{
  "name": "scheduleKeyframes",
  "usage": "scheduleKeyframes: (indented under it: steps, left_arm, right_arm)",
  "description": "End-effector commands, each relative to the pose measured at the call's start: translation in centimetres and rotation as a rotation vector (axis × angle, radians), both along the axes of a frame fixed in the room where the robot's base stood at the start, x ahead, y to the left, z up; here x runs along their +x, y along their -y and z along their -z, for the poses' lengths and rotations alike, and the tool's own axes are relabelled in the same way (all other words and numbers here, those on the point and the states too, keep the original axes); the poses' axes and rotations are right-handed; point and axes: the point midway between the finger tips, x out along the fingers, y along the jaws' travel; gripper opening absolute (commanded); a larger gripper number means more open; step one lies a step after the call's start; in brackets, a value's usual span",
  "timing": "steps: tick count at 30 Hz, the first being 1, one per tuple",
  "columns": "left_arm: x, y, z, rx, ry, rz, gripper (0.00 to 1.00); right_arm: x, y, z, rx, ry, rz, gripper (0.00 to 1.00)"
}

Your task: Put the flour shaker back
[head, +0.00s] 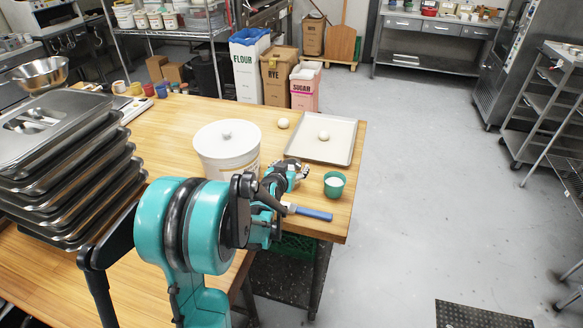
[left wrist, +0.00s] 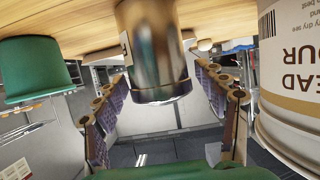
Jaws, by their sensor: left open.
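The flour shaker (left wrist: 155,52), a shiny metal cylinder, shows in the left wrist view, which sees the scene upside down. It stands on the wooden table between the two fingers of my left gripper (left wrist: 163,88). The fingers are open, one on each side, with gaps between them and the shaker. In the head view my left gripper (head: 292,170) is over the table's right part, between the white tub (head: 226,160) and the green cup (head: 334,185), and largely hides the shaker. My right gripper is not in view.
The green cup (left wrist: 35,70) and labelled tub (left wrist: 290,75) flank the gripper closely in the wrist view. A blue-handled tool (head: 310,213) lies near the front edge. Behind are a baking tray (head: 342,148) and dough balls (head: 283,123). Stacked metal pans (head: 70,170) stand left.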

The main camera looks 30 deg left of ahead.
Motion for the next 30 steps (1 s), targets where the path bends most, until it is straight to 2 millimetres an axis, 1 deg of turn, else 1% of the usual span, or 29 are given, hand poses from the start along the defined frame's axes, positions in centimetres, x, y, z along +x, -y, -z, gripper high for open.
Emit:
scheduleKeyframes:
  steps: [5,9,12,16,19,21,23,26,27,29,30]
  left_arm:
    - [-3.0,0.7,-1.5,0.000,-0.001,-0.001,0.71]
    - [-5.9,1.4,-2.8,0.001,0.000,-0.002,0.71]
    - [-7.7,1.8,-3.5,-0.001,0.000,-0.001,0.71]
    - [-9.5,2.2,-4.2,-0.001,0.000,-0.001,0.71]
    - [-10.3,2.5,-4.4,0.000,-0.001,0.000,0.71]
    - [-10.7,3.1,-4.6,-0.003,-0.008,0.008,0.71]
    - [-10.9,4.2,-4.7,-0.011,-0.025,0.026,0.71]
    - [-11.8,7.2,-5.1,-0.030,-0.079,0.074,0.71]
    - [-12.4,8.8,-5.2,-0.040,-0.111,0.098,0.71]
    - [-13.7,11.3,-5.3,-0.055,-0.165,0.134,0.71]
    - [-14.7,12.9,-5.3,-0.064,-0.203,0.156,0.71]
  right_arm:
    - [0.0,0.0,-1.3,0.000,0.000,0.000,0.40]
    - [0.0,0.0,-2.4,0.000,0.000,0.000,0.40]
    - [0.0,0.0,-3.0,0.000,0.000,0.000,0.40]
    - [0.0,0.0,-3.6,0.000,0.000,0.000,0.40]
    - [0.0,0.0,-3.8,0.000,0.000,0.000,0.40]
    - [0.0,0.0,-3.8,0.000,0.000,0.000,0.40]
    - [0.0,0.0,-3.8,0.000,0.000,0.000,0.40]
    - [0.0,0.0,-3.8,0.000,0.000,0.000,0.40]
    - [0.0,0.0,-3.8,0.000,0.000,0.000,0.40]
    - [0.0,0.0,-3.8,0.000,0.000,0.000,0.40]
    - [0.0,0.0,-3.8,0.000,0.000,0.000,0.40]
